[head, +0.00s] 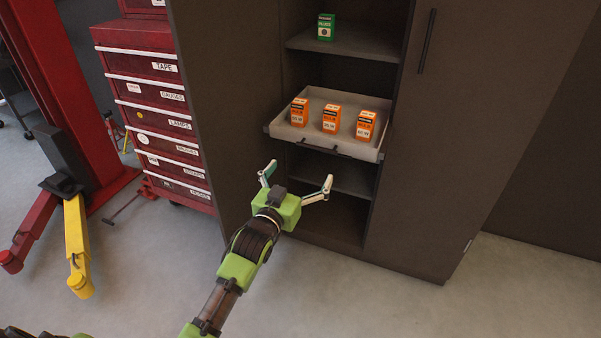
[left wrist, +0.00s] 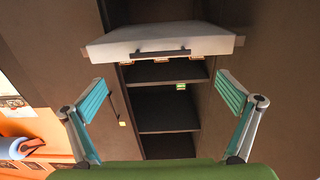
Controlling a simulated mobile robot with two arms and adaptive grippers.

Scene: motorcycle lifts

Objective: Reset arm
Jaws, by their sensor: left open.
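My left gripper (head: 297,177) is open and empty, its two teal-padded fingers spread in front of the lower part of the open cabinet. It is below and in front of the pulled-out grey tray (head: 361,150), apart from it. In the left wrist view the open fingers (left wrist: 163,90) stand on either side, with nothing between them. The tray (left wrist: 165,37) with its dark handle shows at the top of that view. My right gripper is in neither view.
Three orange boxes (head: 331,119) stand in the tray. A green box (head: 326,27) stands on the shelf above. A closed cabinet door (head: 480,100) is at right. A red drawer chest (head: 150,95) and a red lift post (head: 72,90) with a yellow arm (head: 77,245) stand left.

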